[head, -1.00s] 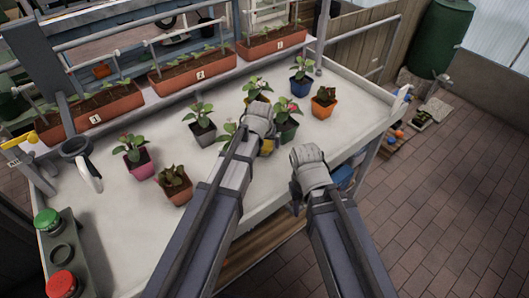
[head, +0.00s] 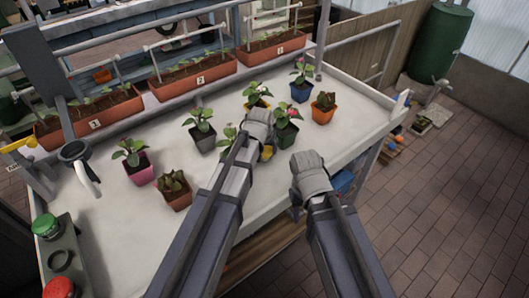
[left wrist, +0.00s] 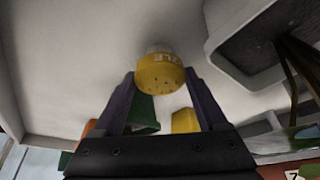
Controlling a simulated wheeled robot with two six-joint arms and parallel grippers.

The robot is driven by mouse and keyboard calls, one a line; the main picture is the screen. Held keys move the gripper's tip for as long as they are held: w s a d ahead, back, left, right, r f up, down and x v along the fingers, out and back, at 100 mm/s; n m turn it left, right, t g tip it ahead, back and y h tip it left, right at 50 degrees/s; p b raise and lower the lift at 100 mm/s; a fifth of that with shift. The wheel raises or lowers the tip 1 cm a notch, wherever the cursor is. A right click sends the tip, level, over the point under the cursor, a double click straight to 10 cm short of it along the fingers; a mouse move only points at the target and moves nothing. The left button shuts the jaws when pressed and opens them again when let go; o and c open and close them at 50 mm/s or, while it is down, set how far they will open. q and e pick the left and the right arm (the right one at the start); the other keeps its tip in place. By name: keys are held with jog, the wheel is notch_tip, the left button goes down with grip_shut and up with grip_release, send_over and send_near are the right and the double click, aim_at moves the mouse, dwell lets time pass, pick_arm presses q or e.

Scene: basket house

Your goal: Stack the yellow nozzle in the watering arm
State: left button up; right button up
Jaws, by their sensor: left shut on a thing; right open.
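The watering arm, labelled ARM, (head: 45,172) stands at the table's left end, with a dark ring (head: 74,151) and a white curved piece. My right gripper (head: 310,170) is open near the table's front edge.
Several potted plants stand around my left gripper, including a grey pot (head: 203,139), a pink pot (head: 140,166) and a blue pot (head: 300,93). Numbered planters (head: 195,76) line the back. Green (head: 46,226) and red (head: 60,288) buttons are at front left. Bare table lies between the watering arm and the pots.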

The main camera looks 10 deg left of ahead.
aim_at(264, 149)
pick_arm(q)
jog(key=shift+c, duration=0.7)
jog(key=shift+r, duration=0.15)
notch_tip(264, 149, up, 10)
jog(key=p, duration=1)
